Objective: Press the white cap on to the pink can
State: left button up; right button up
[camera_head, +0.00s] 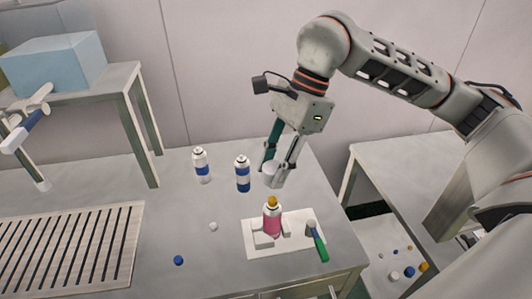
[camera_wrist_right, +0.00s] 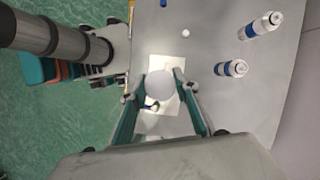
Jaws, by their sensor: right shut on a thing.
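The pink can (camera_head: 272,222) stands upright in a white holder on a white board (camera_head: 256,248), with an orange-yellow top. My right gripper (camera_head: 273,172) points down above the can and is shut on the white cap (camera_head: 271,180). The cap is apart from the can, a little above and behind it in the head view. In the right wrist view the cap (camera_wrist_right: 160,84) sits between the fingertips of my right gripper (camera_wrist_right: 160,92) and hides the can. My left gripper is not in view.
Two blue-and-white cans (camera_head: 202,166) (camera_head: 242,174) stand behind the board. A green-handled tool (camera_head: 320,245) lies at the board's right. A blue cap (camera_head: 178,260) and a small white piece (camera_head: 213,226) lie left. A slatted rack (camera_head: 70,245) covers the table's left.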

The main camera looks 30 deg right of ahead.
aim_at(270, 200)
jog(key=shift+s+f, duration=0.2)
jog(key=shift+f, duration=0.35)
notch_tip(270, 200, down, 2)
jog(key=shift+f+b, duration=0.15)
jog(key=shift+b, duration=0.7)
notch_tip(270, 200, down, 2)
jog(key=shift+f+b, duration=0.15)
jog(key=shift+b, duration=0.7)
jog(key=shift+f, duration=0.4)
jog(key=shift+f+b, duration=0.5)
jog(key=shift+b, duration=0.15)
jog(key=shift+f, duration=0.15)
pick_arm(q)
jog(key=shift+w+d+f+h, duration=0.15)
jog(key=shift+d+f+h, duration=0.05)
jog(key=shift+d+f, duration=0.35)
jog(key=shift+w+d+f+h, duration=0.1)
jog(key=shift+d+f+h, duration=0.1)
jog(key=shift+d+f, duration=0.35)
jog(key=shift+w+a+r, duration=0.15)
pick_arm(e)
jog(key=shift+w, duration=0.1)
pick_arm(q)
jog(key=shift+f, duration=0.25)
